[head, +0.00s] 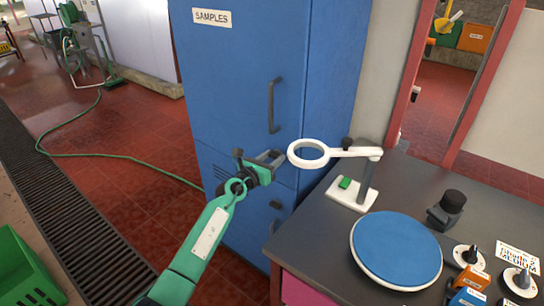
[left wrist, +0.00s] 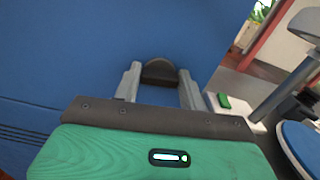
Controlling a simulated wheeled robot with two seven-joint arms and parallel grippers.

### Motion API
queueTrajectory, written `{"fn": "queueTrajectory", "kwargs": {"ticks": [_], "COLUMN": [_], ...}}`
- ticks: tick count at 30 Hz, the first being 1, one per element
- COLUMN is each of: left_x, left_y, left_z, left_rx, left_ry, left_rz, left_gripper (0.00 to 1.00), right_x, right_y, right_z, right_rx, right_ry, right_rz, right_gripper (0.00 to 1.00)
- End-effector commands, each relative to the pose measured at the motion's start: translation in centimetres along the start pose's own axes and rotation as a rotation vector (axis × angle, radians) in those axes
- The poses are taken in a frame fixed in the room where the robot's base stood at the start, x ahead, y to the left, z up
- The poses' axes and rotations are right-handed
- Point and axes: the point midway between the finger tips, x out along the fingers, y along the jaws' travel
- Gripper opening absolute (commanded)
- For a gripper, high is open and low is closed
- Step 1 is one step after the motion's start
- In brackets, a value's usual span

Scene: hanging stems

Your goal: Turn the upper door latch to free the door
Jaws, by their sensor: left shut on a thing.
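The blue cabinet door (head: 225,75) carries a SAMPLES label and a dark upright handle (head: 273,105). My left gripper (head: 274,157) is at the door's lower right part, below the handle. In the left wrist view, a dark, rounded latch (left wrist: 160,73) sits between its two grey fingers, and the gripper is shut on it. In the head view the gripper mostly hides this upper latch. A small dark lower latch (head: 276,205) shows on the cabinet below. The door looks closed. My right gripper is not in view.
A white ring magnifier (head: 309,153) on a stand reaches close to my left gripper's right side. The dark counter (head: 405,175) holds a blue round disc (head: 396,248) and several small items. A green crate (head: 25,270) is at lower left. Red floor is open left of the cabinet.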

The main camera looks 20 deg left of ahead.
Motion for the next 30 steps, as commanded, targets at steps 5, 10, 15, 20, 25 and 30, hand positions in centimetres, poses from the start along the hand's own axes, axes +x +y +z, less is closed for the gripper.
{"fn": "queueTrajectory", "kwargs": {"ticks": [5,10,15,20,25,30], "left_x": [0.0,0.0,0.0,0.0,0.0,0.0], "left_y": [0.0,0.1,0.2,0.2,0.3,0.3], "left_z": [0.4,0.4,0.3,0.2,0.2,0.0], "left_rx": [-0.139,-0.299,-0.461,-0.614,-0.775,-0.936], "left_ry": [0.002,0.002,0.001,0.001,0.001,0.002], "left_rz": [0.002,0.001,0.002,0.002,0.002,0.002], "left_gripper": [0.19,0.19,0.19,0.19,0.19,0.19], "right_x": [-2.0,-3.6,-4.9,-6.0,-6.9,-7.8], "right_y": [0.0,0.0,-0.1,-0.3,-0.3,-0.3], "right_z": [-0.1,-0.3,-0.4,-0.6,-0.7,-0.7], "right_rx": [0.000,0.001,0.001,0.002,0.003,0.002], "right_ry": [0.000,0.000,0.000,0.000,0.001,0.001], "right_rz": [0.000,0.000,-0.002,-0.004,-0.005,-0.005], "right_gripper": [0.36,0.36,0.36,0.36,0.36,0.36]}}
